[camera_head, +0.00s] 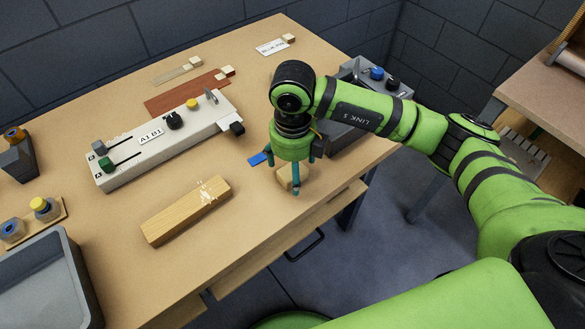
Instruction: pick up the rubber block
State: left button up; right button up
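No thing here is surely recognisable as the rubber block. My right gripper (294,184) points down over the front right of the wooden table (120,275). A small tan piece (284,178) sits just behind and beside its teal front finger. The finger partly hides this piece, and I cannot tell whether the gripper grasps it. A small blue flat piece (258,159) lies left of the gripper. A black block (236,129) sits at the right end of the white control unit. My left gripper is not in view.
The white control unit (140,165), labelled A1 B1, stands left of the gripper. A wooden bar (180,215) lies in front of it. Reddish veneer (180,95) lies behind. A grey tray (45,280) stands front left. A dark box (340,137) is behind my arm.

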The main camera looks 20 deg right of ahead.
jog(key=shift+f, duration=0.65)
jog(key=c, duration=1.5)
jog(key=shift+o, duration=0.2)
jog(key=shift+r, duration=0.15)
